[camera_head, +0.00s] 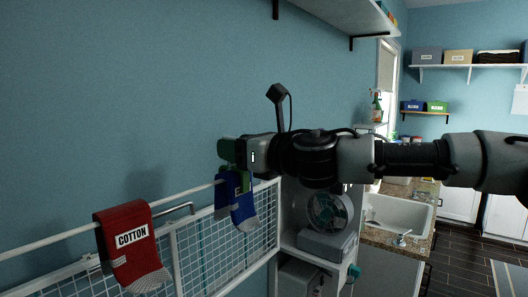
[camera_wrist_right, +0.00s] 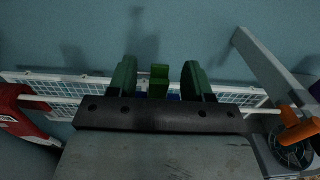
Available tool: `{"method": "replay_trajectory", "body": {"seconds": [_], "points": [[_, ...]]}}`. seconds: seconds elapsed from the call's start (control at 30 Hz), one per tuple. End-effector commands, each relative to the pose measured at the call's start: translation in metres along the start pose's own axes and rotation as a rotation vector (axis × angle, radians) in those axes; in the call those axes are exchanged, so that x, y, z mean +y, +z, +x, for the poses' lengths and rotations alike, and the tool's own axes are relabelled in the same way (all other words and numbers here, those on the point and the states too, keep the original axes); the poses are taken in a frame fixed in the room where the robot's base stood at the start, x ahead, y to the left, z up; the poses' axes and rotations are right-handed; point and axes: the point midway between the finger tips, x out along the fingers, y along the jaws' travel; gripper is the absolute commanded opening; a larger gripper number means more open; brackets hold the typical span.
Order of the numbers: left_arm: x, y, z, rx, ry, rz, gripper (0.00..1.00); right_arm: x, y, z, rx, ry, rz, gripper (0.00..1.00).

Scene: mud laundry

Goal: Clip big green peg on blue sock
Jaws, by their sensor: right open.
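The blue sock (camera_head: 238,206) with a grey toe hangs over the white rail in the head view. Slivers of its blue show behind the peg in the wrist view (camera_wrist_right: 173,97). The big green peg (camera_head: 247,182) sits upright at the top of the blue sock, at the rail, and appears to straddle it. In the wrist view the peg (camera_wrist_right: 158,80) stands between my right gripper's two dark green fingers, with a gap on each side. My right gripper (camera_head: 228,152) is open over the peg and sock, and hides part of the peg. My left gripper is not in view.
A red sock labelled COTTON (camera_head: 130,245) hangs on the rail at left. A white wire rack (camera_head: 195,245) is fixed to the wall below the rail. A shelf unit with a fan (camera_head: 328,212) stands right of the blue sock. An orange item (camera_wrist_right: 298,130) shows at right.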

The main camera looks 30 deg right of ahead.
Motion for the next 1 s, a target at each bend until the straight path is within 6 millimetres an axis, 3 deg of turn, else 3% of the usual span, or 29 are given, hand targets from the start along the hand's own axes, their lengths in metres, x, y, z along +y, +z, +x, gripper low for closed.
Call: {"method": "replay_trajectory", "body": {"seconds": [0.6, 1.0], "points": [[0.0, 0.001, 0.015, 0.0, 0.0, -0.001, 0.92, 0.0, 0.0, -0.079, -0.004, 0.0, -0.003, 0.5], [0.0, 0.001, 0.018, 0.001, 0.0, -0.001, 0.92, 0.0, -0.001, -0.095, -0.001, 0.0, 0.002, 0.5]]}}
